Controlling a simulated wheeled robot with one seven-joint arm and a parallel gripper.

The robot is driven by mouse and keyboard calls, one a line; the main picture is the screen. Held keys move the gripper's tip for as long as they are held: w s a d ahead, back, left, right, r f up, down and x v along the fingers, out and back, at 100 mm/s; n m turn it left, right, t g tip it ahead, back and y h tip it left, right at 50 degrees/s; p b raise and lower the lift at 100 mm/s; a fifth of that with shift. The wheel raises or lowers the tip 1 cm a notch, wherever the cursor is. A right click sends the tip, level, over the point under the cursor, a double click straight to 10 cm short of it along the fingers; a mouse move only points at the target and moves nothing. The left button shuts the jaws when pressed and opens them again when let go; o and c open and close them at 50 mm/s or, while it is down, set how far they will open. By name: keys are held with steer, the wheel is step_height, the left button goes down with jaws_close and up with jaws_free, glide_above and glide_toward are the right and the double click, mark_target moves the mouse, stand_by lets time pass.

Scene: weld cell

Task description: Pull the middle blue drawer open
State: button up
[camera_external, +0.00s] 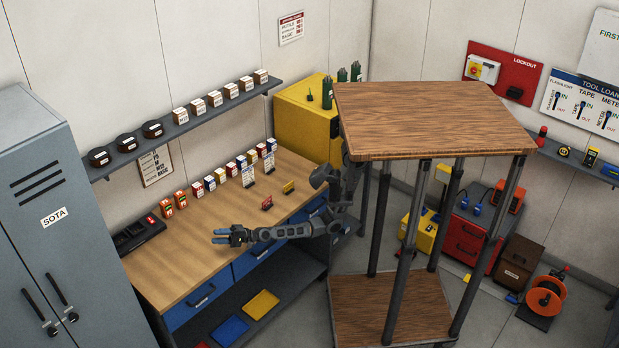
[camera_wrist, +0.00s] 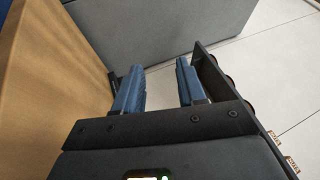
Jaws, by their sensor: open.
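The middle blue drawer (camera_external: 250,262) is in the front of the wooden-topped workbench (camera_external: 185,255) in the external view. It looks shut, with a dark bar handle (camera_external: 262,250) on its face. My arm reaches in from the right and hides some of the drawer front's upper area. My gripper (camera_external: 216,236) appears above the benchtop, left of the drawer in the picture. In the wrist view its two blue fingers (camera_wrist: 158,84) are apart with nothing between them. The drawer handle is not recognisable in the wrist view.
Other blue drawers sit left (camera_external: 190,309) and right (camera_external: 308,211) of the middle one. A wood-topped stand (camera_external: 435,110) is at right. A grey locker (camera_external: 35,190) stands at left. A black device (camera_external: 138,234) and small boxes line the benchtop's back. Coloured trays lie below.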

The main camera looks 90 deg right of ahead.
steer(key=s+a+f+n+g+y+b, duration=0.1)
steer(key=s+a+f+n, duration=0.25)
steer(key=s+f, duration=0.75)
steer(key=s+a+f+n+g+b, duration=0.15)
steer(key=s+a+f, duration=0.35)
steer(key=s+f, duration=0.65)
steer(key=s+d+m+t+h+p, duration=0.1)
steer(key=s+d+m+h+p, duration=0.2)
steer(key=d, duration=0.7)
steer(key=s+d+m+t+h+p, duration=0.1)
steer(key=s+d+m+h, duration=0.3)
steer(key=d, duration=0.6)
steer(key=w+h+p, duration=0.1)
steer(key=w, duration=0.7)
steer(key=shift+w+d+r, duration=0.2)
steer(key=shift+w+r, duration=0.05)
steer(key=shift+r, duration=0.05)
jaws_close()
